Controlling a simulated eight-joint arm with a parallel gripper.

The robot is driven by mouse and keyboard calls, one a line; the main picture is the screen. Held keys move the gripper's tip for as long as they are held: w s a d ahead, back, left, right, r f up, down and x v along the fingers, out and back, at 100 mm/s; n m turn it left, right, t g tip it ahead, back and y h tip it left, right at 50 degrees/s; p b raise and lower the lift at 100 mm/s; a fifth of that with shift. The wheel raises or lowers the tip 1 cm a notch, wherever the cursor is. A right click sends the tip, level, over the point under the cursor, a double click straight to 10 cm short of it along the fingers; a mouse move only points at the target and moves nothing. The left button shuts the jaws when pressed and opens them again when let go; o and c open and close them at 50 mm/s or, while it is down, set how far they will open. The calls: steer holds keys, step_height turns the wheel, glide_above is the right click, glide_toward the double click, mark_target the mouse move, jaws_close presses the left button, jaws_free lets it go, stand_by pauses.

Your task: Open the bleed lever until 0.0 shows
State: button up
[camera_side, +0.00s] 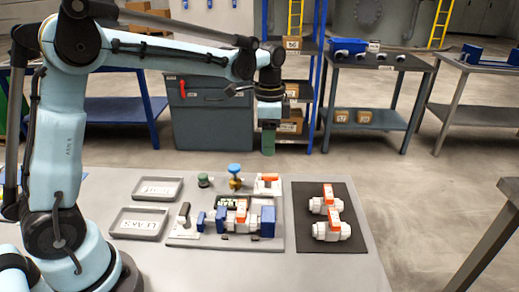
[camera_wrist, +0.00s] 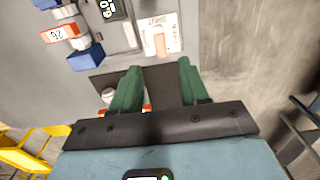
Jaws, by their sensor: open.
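My gripper (camera_side: 268,143) hangs high above the back of the table, with nothing between its green fingers. In the wrist view the fingers (camera_wrist: 157,76) are spread apart. An orange lever (camera_side: 267,178) on a white plate stands at the rig's back right; it also shows in the wrist view (camera_wrist: 159,43), beyond the fingertips and not touched. It looks like the bleed lever, but its label is unreadable. The small dark display (camera_side: 231,201) sits mid-rig; it is cut off in the wrist view (camera_wrist: 111,9), its reading unclear. A white valve with an orange handle (camera_side: 241,214) sits between blue blocks.
A black mat (camera_side: 301,238) on the right holds two orange-handled valves (camera_side: 325,231). Two grey trays (camera_side: 139,237) lie on the left, the front one marked LEAKS. A blue-topped knob (camera_side: 235,170), a green knob (camera_side: 204,180) and a grey lever (camera_side: 183,213) stand up from the rig.

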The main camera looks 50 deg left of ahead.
mark_target(268, 174)
step_height(268, 174, down, 9)
steer(key=shift+f, duration=0.1)
stand_by(0.3)
jaws_close()
